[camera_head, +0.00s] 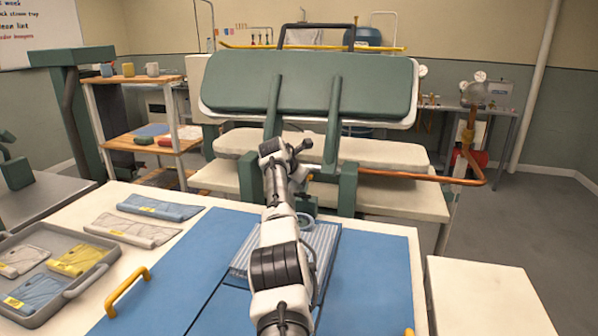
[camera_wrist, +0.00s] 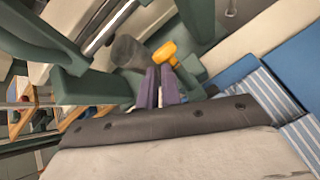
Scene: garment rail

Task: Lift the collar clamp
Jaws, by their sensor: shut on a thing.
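In the wrist view, the two dark purple-grey fingers of my gripper (camera_wrist: 160,70) are close together. They meet a yellow handle (camera_wrist: 169,50), which I take to be the collar clamp's grip, beside green parts and a grey cylinder (camera_wrist: 128,52). The exact contact is partly hidden by the fingers. In the head view, my arm reaches up the middle to the front of the green press, and the fingertips and the clamp are not clearly seen there. A blue striped garment (camera_head: 325,240) lies on the blue worktop, partly behind my arm; it also shows at right in the wrist view (camera_wrist: 275,92).
The green press head (camera_head: 310,83) stands tilted above a pale padded board (camera_head: 385,152). A copper pipe (camera_head: 420,179) runs at its right. A grey tray (camera_head: 75,287) of folded garments, two more folded garments (camera_head: 158,207) and a yellow handle (camera_head: 127,292) are at left. The right worktop is clear.

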